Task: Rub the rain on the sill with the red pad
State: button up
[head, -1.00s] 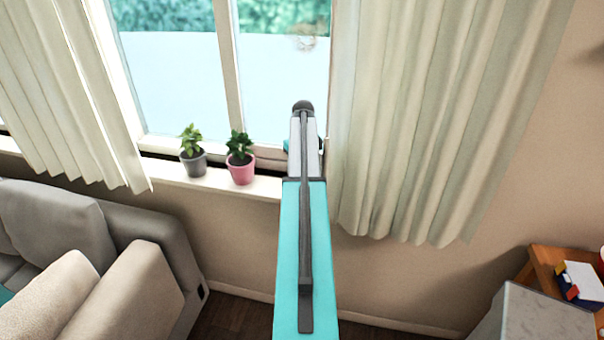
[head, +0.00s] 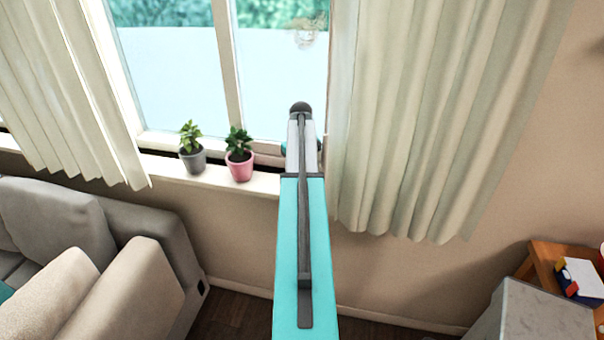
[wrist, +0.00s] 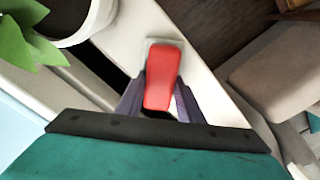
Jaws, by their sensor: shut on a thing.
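The red pad (wrist: 163,78) has a pale backing showing at its far end and sits between the dark fingers of my gripper (wrist: 160,92) in the wrist view. My gripper is shut on it. The pad is over the white sill (wrist: 122,42); I cannot tell whether it touches. The sill (head: 218,178) also shows below the window in the head view, where my arm hides the pad and the gripper's fingers. I cannot make out the rain on the sill in either view.
A grey pot (head: 193,160) and a pink pot (head: 239,167), both with plants, stand on the sill left of my arm. A potted plant (wrist: 30,45) is close to my gripper. A curtain (head: 415,120) hangs at right; a sofa (head: 150,225) stands at lower left.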

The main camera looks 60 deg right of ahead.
jog(key=shift+a+f, duration=0.2)
jog(key=shift+s+a+r, duration=0.1)
jog(key=shift+s+a, duration=0.2)
jog(key=shift+a, duration=0.65)
jog(key=shift+s+a, duration=0.3)
jog(key=shift+a, duration=0.6)
jog(key=shift+w+r, duration=0.1)
jog(key=shift+r, duration=0.1)
jog(key=shift+d, duration=0.15)
jog(key=shift+w+d+f, duration=0.1)
jog(key=shift+w+d, duration=0.2)
jog(key=shift+d, duration=0.65)
jog(key=shift+w+d+f, duration=0.1)
jog(key=shift+w+d, duration=0.2)
jog(key=shift+d, duration=0.6)
